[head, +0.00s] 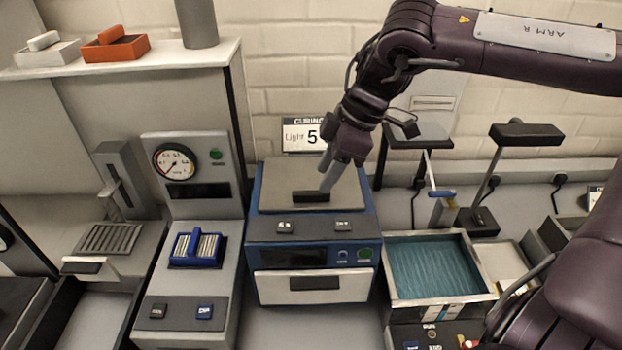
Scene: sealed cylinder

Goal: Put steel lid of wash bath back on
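The wash bath (395,293) stands right of centre as an open tank with a pale rim. Blue-green liquid (435,265) shows inside it, and no lid covers it. A flat grey steel lid (280,183) with a black bar handle (311,197) lies on top of the blue-framed curing unit (258,230). My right gripper (327,187) points down at the right end of that handle. Its fingers overlap in this view, so I cannot tell whether they are open or grip the handle. My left gripper is out of view.
A gauge unit (190,200) with a blue rack (197,249) stands left of the curing unit. Black lamp stands (480,215) rise behind the bath. A pale tray (505,268) sits right of it. A shelf (120,65) with an orange box is at upper left.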

